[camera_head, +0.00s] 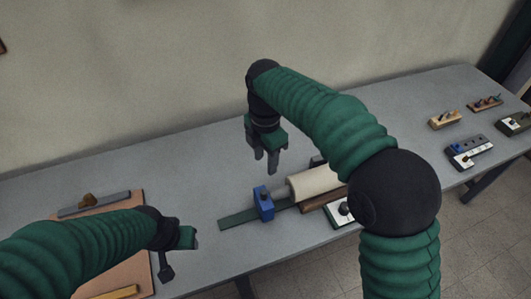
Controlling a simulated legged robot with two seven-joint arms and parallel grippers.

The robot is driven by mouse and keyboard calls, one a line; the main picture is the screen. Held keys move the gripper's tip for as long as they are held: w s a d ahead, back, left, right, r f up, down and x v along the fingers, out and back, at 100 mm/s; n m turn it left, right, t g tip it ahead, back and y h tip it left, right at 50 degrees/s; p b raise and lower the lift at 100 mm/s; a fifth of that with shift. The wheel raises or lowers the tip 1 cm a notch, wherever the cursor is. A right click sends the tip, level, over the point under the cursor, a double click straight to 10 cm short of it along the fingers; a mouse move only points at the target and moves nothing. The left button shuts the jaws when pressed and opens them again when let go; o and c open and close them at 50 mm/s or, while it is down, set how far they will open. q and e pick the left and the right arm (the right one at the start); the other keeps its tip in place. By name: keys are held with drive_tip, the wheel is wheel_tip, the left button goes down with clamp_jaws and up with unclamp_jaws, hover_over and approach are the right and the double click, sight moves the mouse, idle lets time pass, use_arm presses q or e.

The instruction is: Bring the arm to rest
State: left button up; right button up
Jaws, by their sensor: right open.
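My right arm (325,115) comes in from the lower right, in a green ribbed cover with black joints, and arches over the table. Its gripper (265,165) points down above the grey table (190,160), open with nothing between its fingers. It hangs behind a blue clamp-like block (263,204). My left arm (80,245) comes in from the lower left. Its gripper (176,262) is near the table's front edge, beside an orange-brown board (140,274); its fingers are partly hidden, so I cannot tell whether it is open.
A cream cylinder (315,182) lies right of the blue block, partly behind my right arm. A green strip (238,219) lies under the block. Wooden blocks (444,120) and a grey box with knobs (469,152) stand at the right. The back left of the table is clear.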

drive_tip(key=shift+r, duration=0.65)
drive_tip(key=s+d+f+m+t, duration=0.1)
drive_tip(key=s+d+f+m, duration=0.5)
drive_tip(key=m, duration=0.6)
drive_tip(key=s+d+f+m+t+p, duration=0.1)
drive_tip(key=s+d+f+m, duration=0.5)
drive_tip(key=s+d+m, duration=0.5)
drive_tip(key=shift+m+t, duration=0.3)
drive_tip(key=shift+m, duration=0.5)
drive_tip(key=shift+d+f, duration=0.1)
drive_tip(key=shift+d, duration=0.1)
